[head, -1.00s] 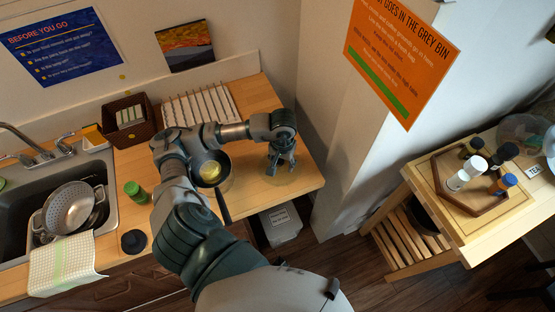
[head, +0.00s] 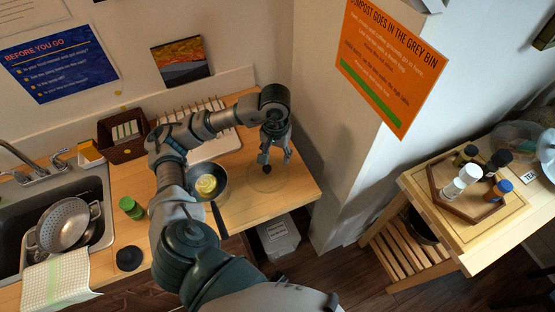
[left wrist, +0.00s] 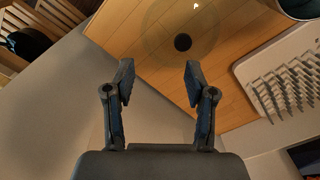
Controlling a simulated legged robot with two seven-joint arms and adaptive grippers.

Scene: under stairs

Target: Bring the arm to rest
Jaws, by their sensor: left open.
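My left gripper (head: 275,158) is open and empty above the right end of the wooden counter. It also shows in the left wrist view (left wrist: 158,78), with both fingers apart and nothing between them. A clear round glass lid (head: 285,180) with a dark knob (head: 267,169) lies on the counter below the gripper. The lid (left wrist: 160,30) and its knob (left wrist: 183,42) also show in the left wrist view, beyond the fingertips and apart from them. My right gripper is not in view.
A dark pan (head: 222,193) with yellow contents stands beside my left forearm. A white rack (head: 222,143) is behind the arm. A green-capped jar (head: 131,208) and sink (head: 14,262) are left. A wall corner and a wooden cart (head: 480,255) are right.

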